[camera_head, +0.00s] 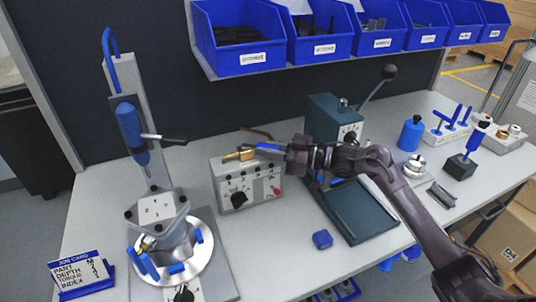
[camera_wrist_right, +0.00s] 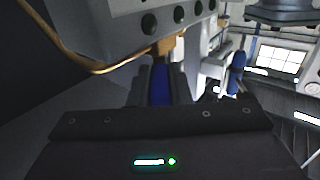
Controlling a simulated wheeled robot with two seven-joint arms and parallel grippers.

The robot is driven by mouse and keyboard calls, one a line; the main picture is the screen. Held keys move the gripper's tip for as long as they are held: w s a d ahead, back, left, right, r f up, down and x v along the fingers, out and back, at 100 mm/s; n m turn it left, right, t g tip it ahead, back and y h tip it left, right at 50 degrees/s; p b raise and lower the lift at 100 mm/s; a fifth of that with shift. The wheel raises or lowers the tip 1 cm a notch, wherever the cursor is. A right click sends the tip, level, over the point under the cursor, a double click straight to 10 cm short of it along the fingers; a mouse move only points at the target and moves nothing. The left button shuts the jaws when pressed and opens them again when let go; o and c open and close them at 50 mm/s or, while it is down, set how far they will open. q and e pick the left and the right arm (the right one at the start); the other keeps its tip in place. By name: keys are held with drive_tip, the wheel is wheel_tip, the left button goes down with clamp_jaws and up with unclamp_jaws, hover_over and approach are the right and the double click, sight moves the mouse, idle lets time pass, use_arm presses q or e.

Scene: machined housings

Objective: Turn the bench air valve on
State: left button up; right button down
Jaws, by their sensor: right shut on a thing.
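The bench air valve has a brass body (camera_head: 238,155) on top of a grey control box (camera_head: 229,180). Its blue lever (camera_head: 268,148) points right from the brass body, roughly level. My right gripper (camera_head: 286,151) reaches in from the right and is shut on the outer end of this lever. In the right wrist view the blue lever (camera_wrist_right: 160,84) lies between my two dark fingers, with brass (camera_wrist_right: 169,46) just beyond it. The gripped end is partly hidden by the fingers. My left gripper is not in view.
A drill-press-like fixture (camera_head: 170,235) stands left of the control box. A green machine (camera_head: 325,118) with a black-knobbed lever is behind my right arm, and a dark green tray (camera_head: 368,222) lies beneath it. Blue bins (camera_head: 238,58) hang above. A small blue block (camera_head: 322,239) sits in front.

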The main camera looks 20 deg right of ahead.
drive_tip(key=shift+w+r, duration=0.1)
idle(0.4)
drive_tip(key=c, duration=1.3)
unclamp_jaws()
drive_tip(key=shift+c, duration=0.2)
drive_tip(key=shift+s+d+f, duration=0.2)
drive_tip(key=shift+s+d, duration=0.05)
drive_tip(key=shift+d, duration=0.15)
drive_tip(key=b+v, duration=0.2)
drive_tip(key=v, duration=0.5)
drive_tip(key=shift+r, duration=0.15)
